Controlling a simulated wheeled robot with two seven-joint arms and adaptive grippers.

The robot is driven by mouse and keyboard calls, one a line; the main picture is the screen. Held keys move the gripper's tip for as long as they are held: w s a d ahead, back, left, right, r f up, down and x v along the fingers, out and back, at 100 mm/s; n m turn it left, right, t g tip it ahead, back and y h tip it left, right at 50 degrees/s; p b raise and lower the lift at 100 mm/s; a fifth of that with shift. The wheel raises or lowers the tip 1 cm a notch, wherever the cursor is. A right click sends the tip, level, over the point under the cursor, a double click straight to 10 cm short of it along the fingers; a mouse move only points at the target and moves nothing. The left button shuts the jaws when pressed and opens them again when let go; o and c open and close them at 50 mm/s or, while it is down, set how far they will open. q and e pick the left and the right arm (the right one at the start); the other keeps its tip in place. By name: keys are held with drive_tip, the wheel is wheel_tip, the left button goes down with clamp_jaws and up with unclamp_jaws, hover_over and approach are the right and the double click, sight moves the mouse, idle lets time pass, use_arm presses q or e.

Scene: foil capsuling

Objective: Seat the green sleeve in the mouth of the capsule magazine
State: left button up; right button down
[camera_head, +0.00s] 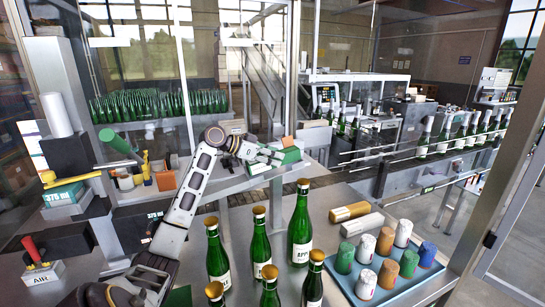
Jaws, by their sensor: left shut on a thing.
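My left arm comes up from the lower left, and my left gripper (262,154) is at the metal worktop near the middle. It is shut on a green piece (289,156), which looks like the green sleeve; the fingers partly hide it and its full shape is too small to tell. A small orange part shows just above the green piece. I cannot clearly pick out the mouth of the capsule magazine, or tell whether the green piece touches it. My right gripper is not in view.
Green bottles (300,230) with gold tops stand in front. A gold roll (350,211) and a whitish roll (362,224) lie beside a blue tray (412,284) of coloured capsules. A tilted green cylinder (118,144) is at left. A bottle conveyor (400,155) runs behind.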

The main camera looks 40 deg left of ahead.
use_arm(q)
drive_tip(key=shift+w+f+b, duration=0.1)
drive_tip(key=shift+f+b, duration=0.25)
drive_tip(key=shift+f, duration=0.25)
drive_tip(key=shift+w+d+f+b, duration=0.15)
drive_tip(key=shift+f+b, duration=0.3)
drive_tip(key=shift+f, duration=0.35)
idle(0.5)
drive_tip(key=o, duration=1.2)
drive_tip(key=shift+s+r, duration=0.1)
drive_tip(key=shift+s, duration=0.1)
drive_tip(key=shift+s+a+r, duration=0.1)
drive_tip(key=shift+s+a, duration=0.1)
drive_tip(key=shift+a, duration=0.05)
drive_tip(key=v, duration=1.1)
drive_tip(key=shift+d+r, duration=0.1)
drive_tip(key=shift+r, duration=0.05)
